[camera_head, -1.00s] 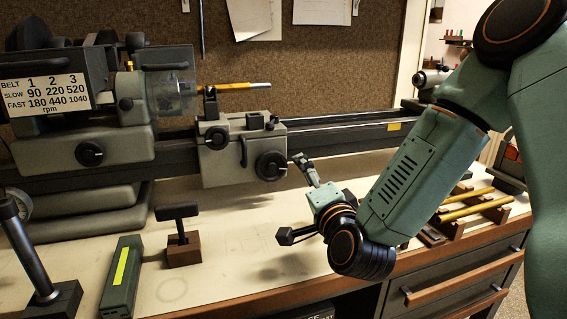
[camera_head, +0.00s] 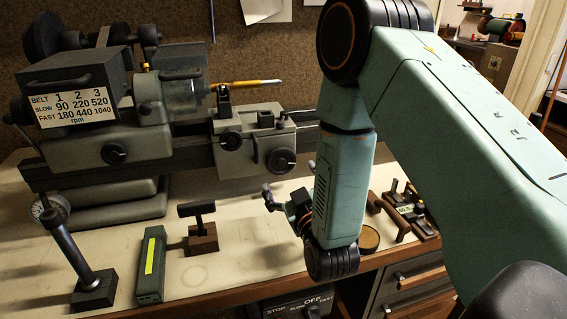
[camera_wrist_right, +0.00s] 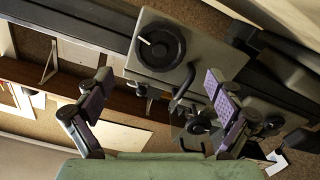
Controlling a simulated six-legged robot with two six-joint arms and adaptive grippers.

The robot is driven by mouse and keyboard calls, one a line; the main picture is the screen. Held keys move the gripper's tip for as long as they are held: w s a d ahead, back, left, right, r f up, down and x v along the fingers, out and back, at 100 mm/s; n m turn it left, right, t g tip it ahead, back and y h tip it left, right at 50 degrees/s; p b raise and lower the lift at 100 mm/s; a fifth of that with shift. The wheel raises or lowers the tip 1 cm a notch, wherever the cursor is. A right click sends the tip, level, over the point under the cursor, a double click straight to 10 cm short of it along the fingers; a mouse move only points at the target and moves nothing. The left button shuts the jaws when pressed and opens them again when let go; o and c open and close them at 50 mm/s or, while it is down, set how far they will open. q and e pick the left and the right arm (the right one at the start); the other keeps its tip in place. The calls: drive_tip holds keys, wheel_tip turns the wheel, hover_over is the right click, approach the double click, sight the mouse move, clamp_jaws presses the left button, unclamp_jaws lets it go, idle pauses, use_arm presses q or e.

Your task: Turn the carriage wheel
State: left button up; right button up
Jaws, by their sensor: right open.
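The carriage wheel (camera_head: 281,160) is a dark round handwheel on the front of the grey lathe carriage (camera_head: 246,178). It also shows in the right wrist view (camera_wrist_right: 162,47), with a pale mark on its face. My right gripper (camera_head: 287,198) is just below the wheel in the head view, partly hidden behind my own forearm. In the wrist view the right gripper's (camera_wrist_right: 158,90) two purple-padded fingers stand wide apart and empty, the wheel showing beyond and between them. I see no contact with the wheel. My left gripper is out of view.
The lathe headstock (camera_head: 112,150) stands at left. On the bench are a green box with a yellow stripe (camera_head: 151,266), a T-handled tool in a brown block (camera_head: 202,238) and a dark post (camera_head: 75,255). A wooden rack (camera_head: 408,210) lies right of my arm.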

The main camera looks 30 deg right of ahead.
sight(282, 161)
drive_tip(key=shift+x, duration=2.8)
drive_tip(key=shift+c, duration=0.4)
drive_tip(key=c, duration=1.1)
drive_tip(key=shift+s+d+m, duration=0.1)
drive_tip(key=shift+m, duration=1.4)
drive_tip(key=o, duration=1.2)
drive_tip(key=shift+s, duration=0.1)
